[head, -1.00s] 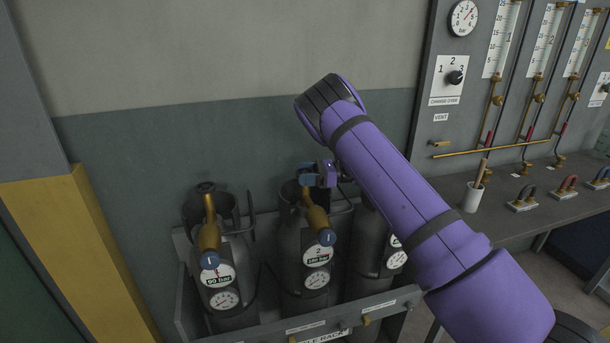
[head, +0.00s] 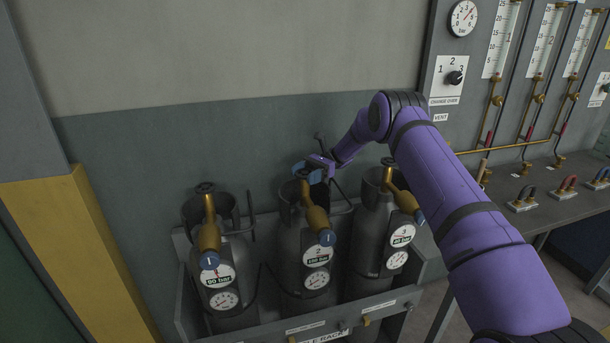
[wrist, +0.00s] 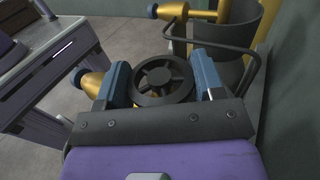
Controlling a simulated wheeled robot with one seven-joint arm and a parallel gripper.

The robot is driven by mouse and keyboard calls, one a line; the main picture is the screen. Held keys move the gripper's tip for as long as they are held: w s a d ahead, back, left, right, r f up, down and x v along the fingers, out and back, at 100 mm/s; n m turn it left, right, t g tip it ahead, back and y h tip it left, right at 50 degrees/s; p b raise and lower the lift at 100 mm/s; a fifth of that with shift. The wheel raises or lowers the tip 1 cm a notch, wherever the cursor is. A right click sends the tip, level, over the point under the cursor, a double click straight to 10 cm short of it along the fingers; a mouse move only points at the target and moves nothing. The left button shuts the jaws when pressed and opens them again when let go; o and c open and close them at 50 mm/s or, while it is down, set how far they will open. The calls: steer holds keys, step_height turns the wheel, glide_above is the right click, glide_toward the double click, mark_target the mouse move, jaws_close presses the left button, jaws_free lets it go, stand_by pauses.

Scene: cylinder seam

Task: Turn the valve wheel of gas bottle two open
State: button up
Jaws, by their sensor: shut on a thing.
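Gas bottle two (head: 296,250) is the middle of three dark grey bottles, with a brass regulator (head: 318,217) and a gauge label marked 2. My gripper (head: 306,172) is at the top of this bottle. In the wrist view its valve wheel (wrist: 164,80), dark with spokes, sits between my two blue fingers. My gripper (wrist: 165,85) is shut on the wheel's rim from both sides. In the head view my gripper mostly hides the wheel. The reading on the bottle's lower gauge (head: 316,280) is too small to tell.
Bottle one (head: 222,270) stands to the left and bottle three (head: 372,255) to the right, both in the same rack (head: 395,302). The wall is close behind. A bench (head: 520,222) with a gauge panel (head: 445,125) is at the right.

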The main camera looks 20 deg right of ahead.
mark_target(306, 173)
steer(key=shift+n+g+h, duration=0.9)
steer(key=shift+g, duration=0.4)
steer(key=shift+f+n+g+h, duration=0.15)
steer(key=shift+n+g+h, duration=0.65)
steer(key=shift+g+h, duration=0.1)
steer(key=o, duration=0.9)
steer(key=shift+r, duration=0.4)
steer(key=r, duration=0.3)
steer(key=shift+s, duration=0.4)
steer(key=s, duration=0.5)
steer(key=s+r, duration=0.1)
steer(key=s, duration=0.9)
steer(key=shift+s+r, duration=0.15)
